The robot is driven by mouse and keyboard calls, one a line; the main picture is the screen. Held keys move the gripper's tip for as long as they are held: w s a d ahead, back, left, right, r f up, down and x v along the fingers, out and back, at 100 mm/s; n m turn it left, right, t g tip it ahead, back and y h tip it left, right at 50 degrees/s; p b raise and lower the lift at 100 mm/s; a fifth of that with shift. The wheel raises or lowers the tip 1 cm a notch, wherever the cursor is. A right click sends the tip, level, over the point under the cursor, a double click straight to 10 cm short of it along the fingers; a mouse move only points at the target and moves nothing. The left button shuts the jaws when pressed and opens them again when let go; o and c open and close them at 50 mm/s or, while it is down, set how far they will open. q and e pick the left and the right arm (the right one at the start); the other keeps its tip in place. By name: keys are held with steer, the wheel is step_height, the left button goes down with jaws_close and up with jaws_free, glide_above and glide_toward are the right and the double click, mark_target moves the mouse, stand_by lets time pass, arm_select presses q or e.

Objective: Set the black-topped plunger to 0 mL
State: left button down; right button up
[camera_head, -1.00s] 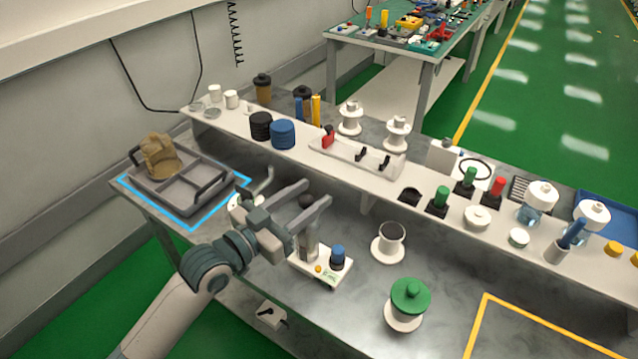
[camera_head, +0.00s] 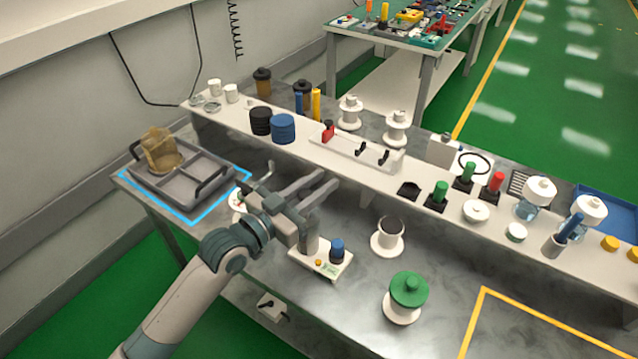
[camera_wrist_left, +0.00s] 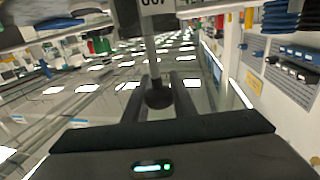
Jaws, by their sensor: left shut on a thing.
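The black top (camera_wrist_left: 158,96) of the plunger shows as a dark round knob between the fingers in the left wrist view. A thin grey rod (camera_wrist_left: 150,55) runs from it toward a body with dark markings at the top edge. My left gripper (camera_head: 325,178) is shut on this black top, and it also shows in the left wrist view (camera_wrist_left: 158,88). In the head view the gripper hides the black top. Below it, a grey upright cylinder (camera_head: 310,240) stands on a white base (camera_head: 325,264). The plunger's scale reading cannot be made out. My right gripper is out of view.
A blue knob (camera_head: 337,250) is close beside the cylinder. A white cup-like spool (camera_head: 388,238) and a green-topped spool (camera_head: 407,292) stand to the right. A grey tray (camera_head: 175,190) lies left. A raised shelf (camera_head: 360,185) runs behind.

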arm_select(q)
step_height(320, 180, down, 5)
steer(key=b, duration=0.2)
steer(key=shift+r+b, duration=0.2)
steer(key=shift+b, duration=0.1)
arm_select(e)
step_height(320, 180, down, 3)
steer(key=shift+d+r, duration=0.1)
arm_select(q)
steer(key=c, duration=1.5)
jaws_free()
steer(key=shift+o, duration=0.2)
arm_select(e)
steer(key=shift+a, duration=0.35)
arm_select(q)
steer(key=b+v, duration=0.2)
steer(key=v, duration=0.4)
steer(key=shift+s+a+f, duration=0.1)
steer(key=b+v, duration=0.2)
steer(key=v, duration=0.9)
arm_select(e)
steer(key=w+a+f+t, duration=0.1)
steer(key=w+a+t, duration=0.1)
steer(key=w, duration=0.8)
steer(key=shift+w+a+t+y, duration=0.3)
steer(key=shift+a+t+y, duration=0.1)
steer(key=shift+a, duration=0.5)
